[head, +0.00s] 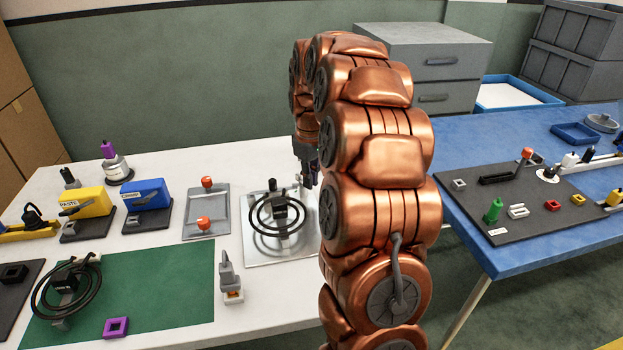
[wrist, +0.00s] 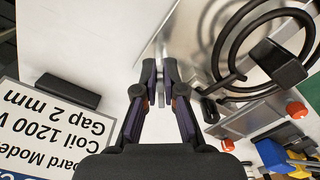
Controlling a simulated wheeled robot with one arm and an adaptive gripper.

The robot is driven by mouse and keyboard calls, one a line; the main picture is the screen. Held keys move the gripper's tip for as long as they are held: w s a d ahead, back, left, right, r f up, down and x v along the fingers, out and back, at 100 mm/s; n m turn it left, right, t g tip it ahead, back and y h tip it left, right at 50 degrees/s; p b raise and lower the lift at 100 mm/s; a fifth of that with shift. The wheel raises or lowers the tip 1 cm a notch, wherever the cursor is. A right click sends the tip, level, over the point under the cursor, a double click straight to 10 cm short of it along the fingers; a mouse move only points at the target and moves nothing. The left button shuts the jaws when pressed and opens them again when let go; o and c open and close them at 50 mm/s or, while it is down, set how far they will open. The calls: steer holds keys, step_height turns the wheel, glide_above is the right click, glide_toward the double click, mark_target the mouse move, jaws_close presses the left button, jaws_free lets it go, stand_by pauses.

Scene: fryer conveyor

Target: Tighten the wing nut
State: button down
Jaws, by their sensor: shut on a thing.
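My gripper (head: 308,172) is at the back right corner of a shiny metal plate (head: 262,252) that carries a black coil (head: 280,213). In the wrist view my gripper (wrist: 160,75) has its two fingertips close together on a narrow grey metal piece (wrist: 160,92). This piece appears to be the wing nut; the fingers hide most of it, so its wings and thread cannot be made out. The coil (wrist: 262,35) and its black-ended clamp lie to the right of the fingers in the wrist view, apart from them.
A grey tray with red knobs (head: 206,212), a blue box (head: 148,203) and a yellow box (head: 86,204) stand left of the plate. A green mat (head: 150,285) holds another coil. A printed sign (wrist: 55,125) lies left in the wrist view. The blue table (head: 520,260) is right of my arm.

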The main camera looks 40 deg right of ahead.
steer(key=shift+s, duration=0.1)
stand_by(0.3)
steer(key=c, duration=1.3)
jaws_free()
steer(key=shift+r, duration=0.15)
step_height(320, 180, up, 12)
steer(key=shift+f, duration=0.1)
steer(key=s+a+r+p, duration=0.25)
steer(key=s+a, duration=0.35)
steer(key=a, duration=0.3)
steer(key=s+a+r+p, duration=0.1)
steer(key=s+a+p, duration=0.4)
steer(key=a, duration=0.4)
steer(key=s+a+f+p, duration=0.1)
steer(key=s+a, duration=0.1)
steer(key=s, duration=0.4)
steer(key=s+a+f+m+g+p, duration=0.1)
steer(key=s+a, duration=0.1)
steer(key=s, duration=0.5)
steer(key=s+a+f+m+p, duration=0.1)
steer(key=s+a+p, duration=0.1)
steer(key=s, duration=0.4)
steer(key=shift+s+a+f+g, duration=0.35)
steer(key=shift+a+f+g, duration=0.05)
steer(key=shift+a, duration=0.2)
